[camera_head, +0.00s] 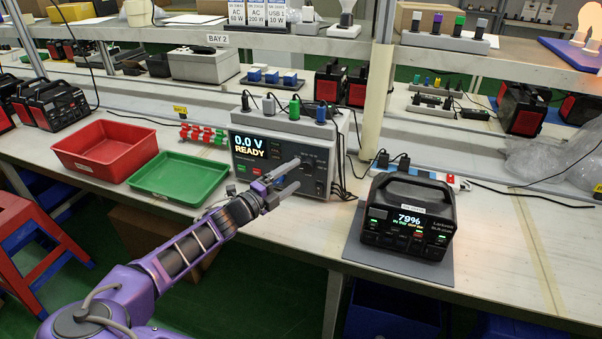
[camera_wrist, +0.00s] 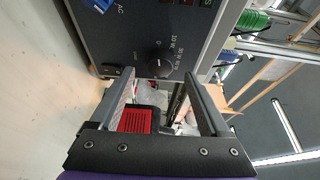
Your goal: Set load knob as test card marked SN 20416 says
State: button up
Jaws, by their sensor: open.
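The test unit (camera_head: 283,150) is a grey box on the bench; its screen reads 0.0 V READY. Its round black load knob (camera_wrist: 154,63) shows in the wrist view beside marks including 0 and 10 W; I cannot tell where it points. My gripper (camera_head: 287,177) is open and empty in front of the unit's panel. In the wrist view my gripper (camera_wrist: 160,98) has its fingers apart, with the knob beyond them, apparently untouched.
A black power station (camera_head: 408,218) reading 79% sits on a grey mat (camera_head: 367,252) to the right. A red tray (camera_head: 104,148) and green tray (camera_head: 180,176) lie left. Plugs (camera_head: 294,107) stand on top of the unit. Cables run between the unit and the power station.

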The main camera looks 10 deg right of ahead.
aim_at(305, 168)
jog(key=shift+x, duration=1.9)
grip_shut()
